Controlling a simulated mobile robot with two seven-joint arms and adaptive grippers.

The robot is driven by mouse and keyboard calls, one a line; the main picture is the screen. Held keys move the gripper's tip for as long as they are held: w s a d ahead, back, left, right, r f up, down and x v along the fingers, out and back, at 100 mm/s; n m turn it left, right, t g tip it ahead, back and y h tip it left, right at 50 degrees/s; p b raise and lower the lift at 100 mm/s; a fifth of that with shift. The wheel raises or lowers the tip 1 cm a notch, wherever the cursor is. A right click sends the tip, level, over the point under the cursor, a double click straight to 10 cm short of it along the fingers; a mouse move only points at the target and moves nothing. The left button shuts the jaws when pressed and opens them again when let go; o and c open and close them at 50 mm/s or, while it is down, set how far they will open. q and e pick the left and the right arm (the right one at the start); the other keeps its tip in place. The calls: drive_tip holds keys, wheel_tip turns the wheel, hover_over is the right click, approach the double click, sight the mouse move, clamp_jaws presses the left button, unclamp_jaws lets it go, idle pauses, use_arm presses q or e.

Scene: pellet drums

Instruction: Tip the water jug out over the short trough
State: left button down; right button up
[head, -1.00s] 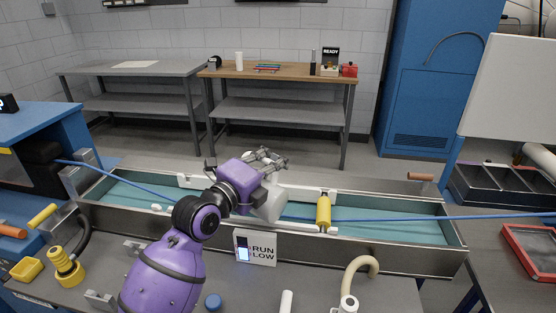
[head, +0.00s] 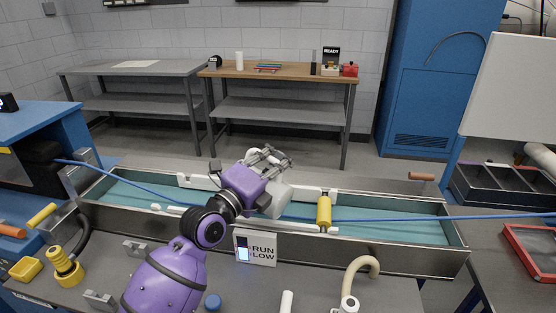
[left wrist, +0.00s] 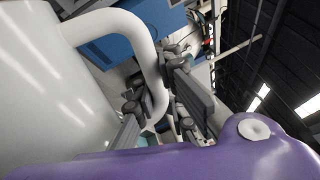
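The white water jug (head: 279,201) is over the trough in the head view, partly hidden behind my left wrist. In the left wrist view its body (left wrist: 50,85) fills the left side. My left gripper (head: 270,157) has its fingers (left wrist: 160,105) on both sides of the jug's curved handle (left wrist: 142,35) and appears closed on it. The jug looks tilted; its mouth and any flow of water are hidden. The long metal trough (head: 390,248) has a teal bottom or water (head: 395,208) inside. My right gripper is not in view.
A blue line (head: 420,217) runs lengthwise through the trough, past a yellow roller (head: 324,211). A "RUN LOW" sign with a gauge (head: 256,248) stands at the trough's near wall.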

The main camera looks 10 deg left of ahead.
use_arm(q)
drive_tip(key=shift+d+f+b, duration=0.1)
drive_tip(key=shift+b, duration=0.45)
drive_tip(key=shift+w+m+h+b, duration=0.1)
drive_tip(key=shift+m+h+b, duration=0.2)
drive_tip(key=shift+d+r+m+t+h+b, duration=0.3)
drive_tip(key=shift+r+m+t+b, duration=0.1)
drive_tip(key=shift+b, duration=0.3)
drive_tip(key=shift+r, duration=0.15)
drive_tip(key=shift+s+d+r+m+g+h, duration=0.15)
drive_tip(key=shift+d+m, duration=0.1)
drive_tip(key=shift+m, duration=0.2)
drive_tip(key=shift+s+d+m+g+h, duration=0.15)
drive_tip(key=shift+d+m, duration=0.1)
drive_tip(key=shift+m, duration=0.2)
drive_tip(key=shift+d, duration=0.15)
drive_tip(key=shift+m, duration=0.3)
